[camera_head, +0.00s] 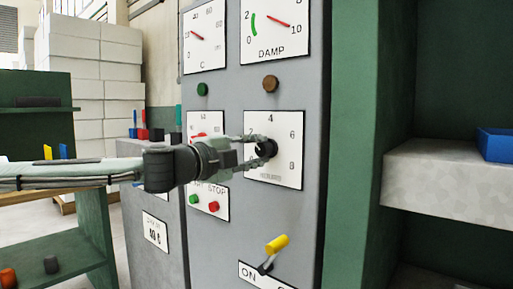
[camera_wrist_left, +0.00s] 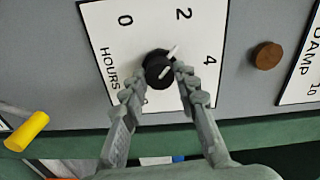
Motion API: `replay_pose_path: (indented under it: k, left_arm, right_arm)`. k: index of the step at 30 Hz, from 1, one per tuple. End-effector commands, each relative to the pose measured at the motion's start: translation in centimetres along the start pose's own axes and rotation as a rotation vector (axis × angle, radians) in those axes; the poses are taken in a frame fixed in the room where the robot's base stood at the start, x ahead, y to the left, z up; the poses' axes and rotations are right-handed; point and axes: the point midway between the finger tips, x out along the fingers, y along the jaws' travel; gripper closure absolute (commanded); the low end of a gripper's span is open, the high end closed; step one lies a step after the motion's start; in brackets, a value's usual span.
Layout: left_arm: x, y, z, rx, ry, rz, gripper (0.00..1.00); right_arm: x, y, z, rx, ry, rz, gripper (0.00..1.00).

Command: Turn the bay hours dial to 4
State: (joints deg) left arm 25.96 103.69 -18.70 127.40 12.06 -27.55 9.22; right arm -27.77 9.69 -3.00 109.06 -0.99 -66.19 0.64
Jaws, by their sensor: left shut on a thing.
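The bay hours dial is a white plate (camera_head: 285,172) with black numbers on the grey cabinet front; it also shows in the left wrist view (camera_wrist_left: 112,22) with 0, 2, 4 and the word HOURS. Its black round knob (camera_head: 267,148) sits in the plate's middle. In the left wrist view the knob (camera_wrist_left: 155,63) has a white pointer aimed between 2 and 4. My left gripper (camera_head: 260,148) is shut on the knob, with a finger on either side in the left wrist view (camera_wrist_left: 157,82). The fingers hide part of the plate. My right gripper is not in view.
A brown button (camera_head: 271,83) and the DAMP gauge (camera_head: 275,28) are above the dial. A yellow-handled lever (camera_head: 277,243) is below. Green and red buttons (camera_head: 213,206) sit lower left, near my wrist. A shelf with a blue bin (camera_head: 497,144) is at right.

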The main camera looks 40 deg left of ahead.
Motion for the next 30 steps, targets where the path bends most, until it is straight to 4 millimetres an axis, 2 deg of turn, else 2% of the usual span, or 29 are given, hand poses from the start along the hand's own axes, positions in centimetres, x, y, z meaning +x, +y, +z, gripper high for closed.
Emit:
replay_pose_path:
  k: [18, 30]
  left_arm:
    - [0.0, 0.1, 0.0, 0.566, 0.001, 0.003, 0.99]
    - [0.0, 0.1, 0.0, 0.785, 0.001, 0.001, 0.99]
  right_arm:
    - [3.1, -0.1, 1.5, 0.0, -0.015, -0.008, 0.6]
    - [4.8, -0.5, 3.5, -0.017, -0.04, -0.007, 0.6]
